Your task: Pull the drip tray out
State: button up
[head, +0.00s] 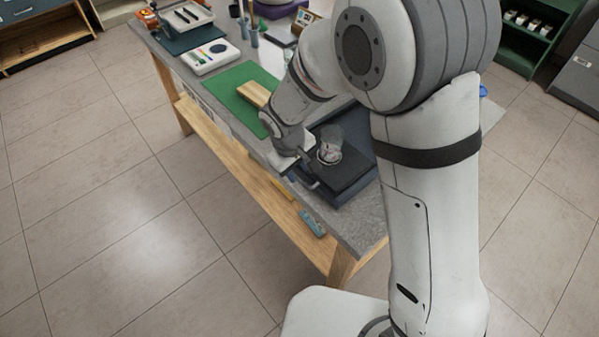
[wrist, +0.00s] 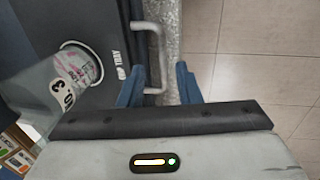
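The drip tray (wrist: 95,25) is a dark, flat-topped unit with white "DRIP TRAY" lettering; in the head view the dark tray (head: 345,176) sits near the table's front edge. A grey bar handle (wrist: 158,55) sticks out from its front. My gripper (wrist: 160,86) is open, its two blue fingers apart. In the wrist view the near end of the handle appears between the fingers; I cannot tell whether they touch it. My gripper also shows at the tray's left front in the head view (head: 301,170), its fingertips hard to make out.
A clear printed cup (wrist: 75,72) stands on the tray; it also shows in the head view (head: 330,152). A green mat (head: 232,88) with a wooden block (head: 255,93) lies farther along the table. Open tiled floor (wrist: 245,50) lies beyond the table edge.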

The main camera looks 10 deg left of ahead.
jog(key=r, duration=0.3)
jog(key=s+r, duration=0.1)
jog(key=r, duration=0.1)
jog(key=shift+a+r, duration=0.25)
jog(key=shift+r, duration=0.05)
notch_tip(320, 180, up, 7)
jog(key=p, duration=0.4)
dwell(0.6)
jog(key=s+d+r+m, duration=0.2)
jog(key=d+r, duration=0.1)
jog(key=d, duration=0.4)
jog(key=s+d+r+m+y, duration=0.1)
jog(key=d+r+m, duration=0.25)
jog(key=d, duration=0.35)
jog(key=s+d+r+m, duration=0.2)
jog(key=d+r, duration=0.2)
jog(key=d, duration=0.4)
jog(key=s+d+r+m+t, duration=0.1)
jog(key=s+d+m, duration=0.2)
jog(key=s+d, duration=0.3)
jog(key=shift+s+d+t, duration=0.15)
jog(key=shift+s+t, duration=0.25)
jog(key=shift+s, duration=0.05)
